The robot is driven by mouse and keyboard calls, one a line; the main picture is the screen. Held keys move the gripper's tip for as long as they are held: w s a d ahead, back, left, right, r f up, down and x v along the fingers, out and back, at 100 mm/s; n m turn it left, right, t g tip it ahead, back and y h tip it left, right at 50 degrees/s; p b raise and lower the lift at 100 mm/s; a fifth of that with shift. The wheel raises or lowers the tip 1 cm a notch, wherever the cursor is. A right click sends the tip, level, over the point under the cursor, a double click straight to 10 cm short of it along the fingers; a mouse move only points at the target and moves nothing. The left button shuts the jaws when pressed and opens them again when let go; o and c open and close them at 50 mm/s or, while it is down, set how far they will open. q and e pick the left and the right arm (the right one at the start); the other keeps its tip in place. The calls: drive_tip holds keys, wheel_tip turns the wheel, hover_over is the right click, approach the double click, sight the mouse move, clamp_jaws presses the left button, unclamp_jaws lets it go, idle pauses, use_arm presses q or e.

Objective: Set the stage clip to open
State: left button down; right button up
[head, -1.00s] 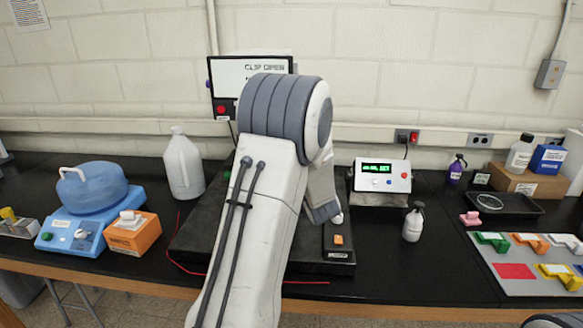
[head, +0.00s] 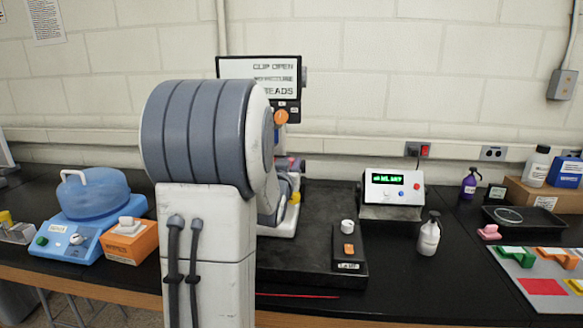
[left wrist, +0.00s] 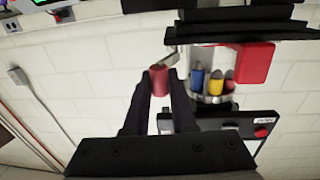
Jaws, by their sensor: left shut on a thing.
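A red cylindrical knob (left wrist: 160,80) shows in the left wrist view, on a thin metal lever. My left gripper (left wrist: 160,92) has its two black fingers on either side of the knob, shut on it. Beside it is a microscope-like turret (left wrist: 208,90) with blue, yellow and red barrels. In the head view my own left arm hides the gripper, the knob and most of the instrument. Part of the instrument (head: 291,190) shows right of the arm. I cannot tell the stage clip's position. My right gripper is out of view.
A screen (head: 262,68) behind my arm reads "CLIP OPEN" on top. A dark base plate (head: 310,250) carries a small control box (head: 347,250).

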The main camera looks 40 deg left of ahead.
use_arm(q)
drive_tip(key=shift+r, duration=0.1)
drive_tip(key=c, duration=0.7)
unclamp_jaws()
drive_tip(key=shift+c, duration=0.2)
drive_tip(key=b+v, duration=0.2)
drive_tip(key=v, duration=0.8)
drive_tip(key=shift+s, duration=0.25)
